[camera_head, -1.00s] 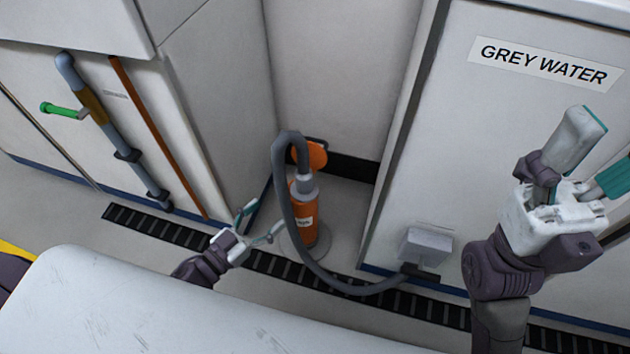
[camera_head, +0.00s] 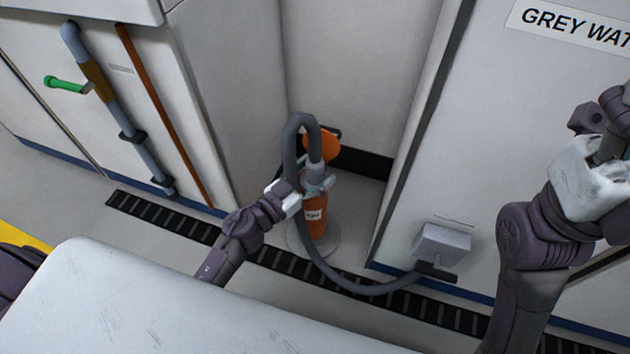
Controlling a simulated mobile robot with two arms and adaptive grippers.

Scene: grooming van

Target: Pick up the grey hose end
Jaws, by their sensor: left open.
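The grey hose (camera_head: 293,150) loops up over the orange post and bends down to its light grey end (camera_head: 316,174). The hose end sits upright at the top of the orange post (camera_head: 315,217). My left gripper (camera_head: 319,186) is open, with its fingers at the lower part of the hose end. The fingers partly hide the end and the post's top, and I cannot tell whether they touch. My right gripper (camera_head: 607,150) is at the right edge, partly out of the picture, far from the hose.
The hose's other end runs to a grey box (camera_head: 441,243) on the GREY WATER cabinet (camera_head: 500,130). Cabinet walls stand on both sides of the recess. A black floor grating (camera_head: 160,221) runs across in front. A white rounded surface (camera_head: 150,310) fills the foreground.

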